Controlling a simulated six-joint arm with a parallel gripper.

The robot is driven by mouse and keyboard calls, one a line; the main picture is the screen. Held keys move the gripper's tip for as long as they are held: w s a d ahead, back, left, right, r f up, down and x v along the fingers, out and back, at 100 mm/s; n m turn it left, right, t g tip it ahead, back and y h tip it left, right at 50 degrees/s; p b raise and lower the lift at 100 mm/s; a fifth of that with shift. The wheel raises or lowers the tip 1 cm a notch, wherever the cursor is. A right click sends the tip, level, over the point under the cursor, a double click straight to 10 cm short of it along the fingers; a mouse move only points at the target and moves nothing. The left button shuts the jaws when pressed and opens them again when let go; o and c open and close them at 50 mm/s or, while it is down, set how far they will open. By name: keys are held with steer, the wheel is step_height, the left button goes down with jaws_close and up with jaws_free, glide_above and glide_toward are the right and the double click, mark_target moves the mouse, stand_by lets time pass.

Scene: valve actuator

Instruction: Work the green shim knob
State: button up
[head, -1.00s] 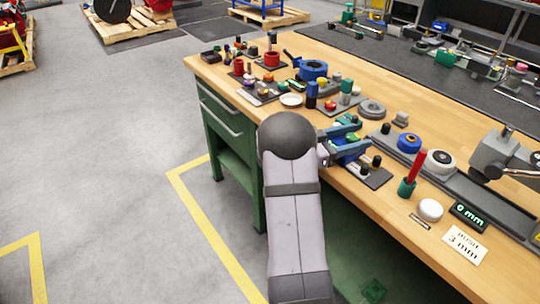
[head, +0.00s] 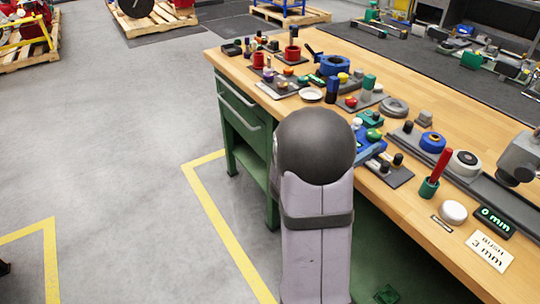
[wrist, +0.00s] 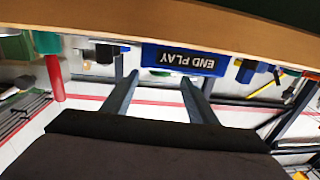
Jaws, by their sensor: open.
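A small green knob (head: 373,135) sits on a blue block (head: 364,140) near the front edge of the bench in the head view; I take it to be the shim knob. The wrist view shows a blue block with an upside-down END PLAY label (wrist: 186,59). My gripper (wrist: 159,79) is open and empty, its two fingers pointing toward this block with a gap between them. A small green patch (wrist: 160,72) shows at the block's edge between the fingertips; I cannot tell whether it is the knob. In the head view my arm hides most of the gripper.
A red lever in a green socket (head: 440,168), a white button (head: 453,212) and a 0 mm display (head: 494,222) stand to the right. Black posts (head: 397,160) stand close by. Several parts crowd the bench's far left.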

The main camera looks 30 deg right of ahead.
steer(key=shift+w+a+r+m, duration=0.1)
steer(key=shift+a+r+m, duration=0.15)
steer(key=shift+a+m, duration=0.2)
steer(key=w+a+r+m+t+h+b, duration=0.1)
steer(key=w+a+r+m+t+b, duration=0.2)
steer(key=r+m, duration=0.55)
steer(key=w+a+f+m+t+y+b, duration=0.2)
steer(key=w+a+f+y+b, duration=0.3)
steer(key=f, duration=0.4)
steer(key=w+a+f+m+t+y+b, duration=0.1)
steer(key=w+a+f+t+y+b, duration=0.3)
steer(key=w+a+f, duration=0.3)
steer(key=shift+w+a+f+m+t+y+b, duration=0.25)
steer(key=shift+w+f+m+t+y+b, duration=0.2)
steer(key=shift+w+f+b, duration=0.45)
steer(key=shift+w+f, duration=0.1)
steer(key=shift+w, duration=0.15)
